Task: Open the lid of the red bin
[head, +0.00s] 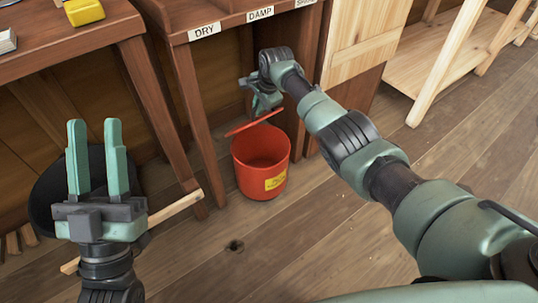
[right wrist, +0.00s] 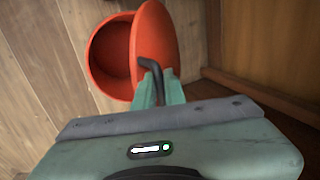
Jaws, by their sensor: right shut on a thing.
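The red bin (head: 260,172) stands on the floor under the wooden bench, with a yellow label on its front. Its red lid (head: 253,124) is raised and tilted above the rim, and the inside of the bin shows. In the right wrist view the lid (right wrist: 158,32) stands beside the bin's opening (right wrist: 108,55), with a black handle (right wrist: 152,68) on its face. My right gripper (right wrist: 160,90) is shut on this handle. In the head view my right gripper (head: 262,108) is behind the lid. My left gripper (head: 96,124) is open and empty at the left.
The bench (head: 231,22) above the bin bears labels DRY and DAMP. Its wooden leg (head: 190,120) stands left of the bin. A dark round container (head: 50,190) and a wooden stick (head: 175,207) lie behind my left gripper. The floor in front of the bin is clear.

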